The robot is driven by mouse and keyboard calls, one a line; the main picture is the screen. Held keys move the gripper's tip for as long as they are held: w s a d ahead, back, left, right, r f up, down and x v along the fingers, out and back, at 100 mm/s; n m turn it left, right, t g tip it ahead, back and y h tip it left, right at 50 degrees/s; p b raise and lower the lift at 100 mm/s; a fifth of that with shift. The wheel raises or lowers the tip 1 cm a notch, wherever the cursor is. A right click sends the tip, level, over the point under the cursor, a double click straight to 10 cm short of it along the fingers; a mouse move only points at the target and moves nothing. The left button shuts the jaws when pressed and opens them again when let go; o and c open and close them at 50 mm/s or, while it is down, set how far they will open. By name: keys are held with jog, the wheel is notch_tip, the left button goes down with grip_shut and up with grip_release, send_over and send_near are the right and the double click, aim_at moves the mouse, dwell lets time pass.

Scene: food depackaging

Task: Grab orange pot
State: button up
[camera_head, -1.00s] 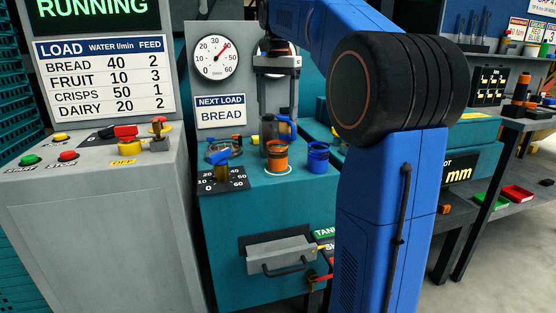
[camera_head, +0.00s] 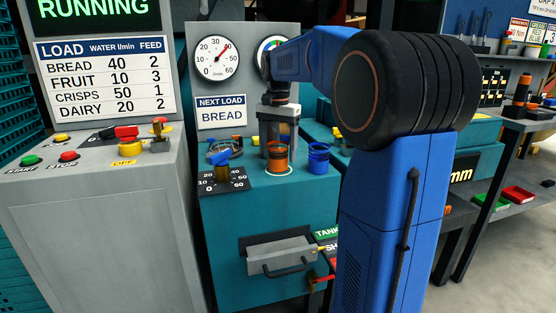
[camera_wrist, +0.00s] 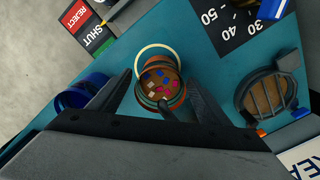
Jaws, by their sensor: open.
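The orange pot (camera_head: 278,160) stands upright on the teal machine top, on a white ring mark, just left of a blue pot (camera_head: 318,157). My gripper (camera_head: 277,152) points down over it, with its fingers at the pot's height. In the wrist view the orange pot (camera_wrist: 160,84) holds small coloured pieces and lies between the two spread fingers of my gripper (camera_wrist: 164,90). The fingers look apart from its wall, though contact is hard to judge. The blue pot also shows at the left in the wrist view (camera_wrist: 80,93).
A dial knob (camera_head: 221,168) and a round strainer-like fitting (camera_head: 224,149) stand left of the pot. The gauge panel (camera_head: 214,100) rises behind. A grey drawer (camera_head: 280,254) sits in the machine's front. The teal top in front of the pot is clear.

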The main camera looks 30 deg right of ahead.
jog(key=shift+f, duration=1.45)
jog(key=c, duration=1.2)
